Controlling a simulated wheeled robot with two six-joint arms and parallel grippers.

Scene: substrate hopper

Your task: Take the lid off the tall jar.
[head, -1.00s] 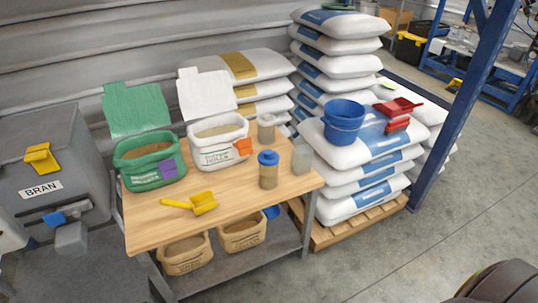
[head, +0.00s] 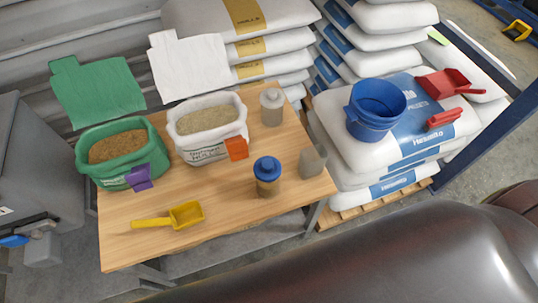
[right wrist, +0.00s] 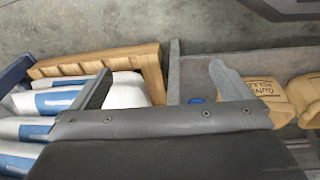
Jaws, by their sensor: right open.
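A jar with brown contents (head: 267,187) stands upright near the table's right front in the head view. Its blue lid (head: 266,167) with a knob is on it. A grey-lidded jar (head: 271,109) stands farther back, and a plain grey container (head: 312,162) stands to the right of the blue-lidded jar. Which is tallest is hard to tell from above. My right gripper (right wrist: 160,70) is open and empty in the right wrist view, over the pallet and lower shelf, with no jar between its fingers. My left gripper is not in view.
The wooden table (head: 230,215) also holds a green bag (head: 126,158), a white bag (head: 208,130) and a yellow scoop (head: 185,214). A blue bucket (head: 375,108) and red scoops (head: 445,84) sit on stacked sacks at right. The table front is mostly clear.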

